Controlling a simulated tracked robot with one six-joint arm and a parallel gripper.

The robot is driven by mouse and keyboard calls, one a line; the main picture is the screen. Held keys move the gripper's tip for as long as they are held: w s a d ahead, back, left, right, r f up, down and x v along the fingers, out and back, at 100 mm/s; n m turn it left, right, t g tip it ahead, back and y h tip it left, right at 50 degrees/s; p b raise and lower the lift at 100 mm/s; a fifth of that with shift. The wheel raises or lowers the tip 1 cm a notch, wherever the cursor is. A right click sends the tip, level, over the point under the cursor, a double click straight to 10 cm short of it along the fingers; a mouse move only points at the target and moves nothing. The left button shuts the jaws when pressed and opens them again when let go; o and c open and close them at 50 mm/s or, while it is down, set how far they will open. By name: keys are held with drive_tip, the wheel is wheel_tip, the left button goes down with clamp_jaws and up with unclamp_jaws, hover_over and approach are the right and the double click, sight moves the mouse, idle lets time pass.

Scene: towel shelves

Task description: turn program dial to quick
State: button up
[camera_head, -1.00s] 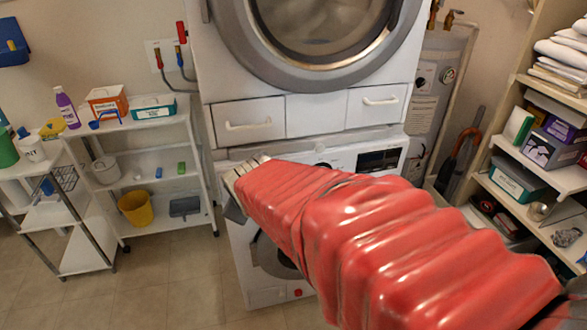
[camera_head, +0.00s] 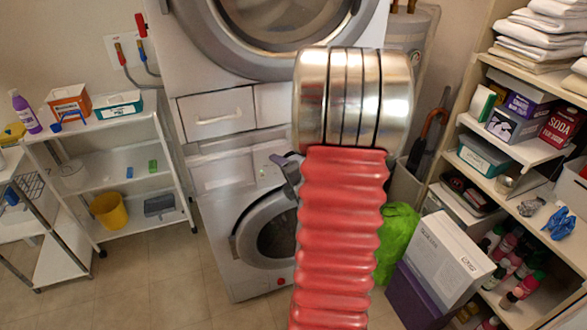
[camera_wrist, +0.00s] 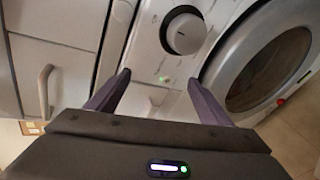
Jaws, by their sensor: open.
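The program dial (camera_wrist: 186,34) is a round white-grey knob on the front panel of the lower washing machine. It shows in the wrist view above and between my open fingers. My gripper (camera_wrist: 158,92) is open and empty, its two dark fingers pointing toward the panel, apart from the dial. In the head view my red-sleeved arm and its metal joint cover much of the washer (camera_head: 222,172). A small dark part of my gripper (camera_head: 287,168) shows beside the arm at the panel. The dial is hidden there, and its marks are too small to read.
The washer's round door (camera_wrist: 268,72) lies right of the dial in the wrist view. A drawer handle (camera_wrist: 45,92) is at the left. In the head view, a white cart (camera_head: 128,165) stands left, loaded shelves (camera_head: 520,145) right. Tiled floor (camera_head: 165,275) is clear at front left.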

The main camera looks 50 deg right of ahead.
drive_tip(key=s+d+f+n+t, duration=0.2)
drive_tip(key=s, duration=0.3)
drive_tip(key=s+d+f+n+t+h, duration=0.1)
drive_tip(key=s+f+n+t, duration=0.1)
drive_tip(key=s, duration=0.4)
drive_tip(key=shift+s+d+f, duration=0.3)
drive_tip(key=shift+d+f, duration=0.1)
drive_tip(key=shift+f, duration=0.35)
drive_tip(key=shift+w, duration=0.1)
drive_tip(key=x, duration=1.3)
drive_tip(key=shift+w+d, duration=0.25)
drive_tip(key=shift+w, duration=0.05)
drive_tip(key=shift+r, duration=0.15)
drive_tip(key=shift+c, duration=0.3)
drive_tip(key=c, duration=1)
drive_tip(key=shift+o, duration=0.2)
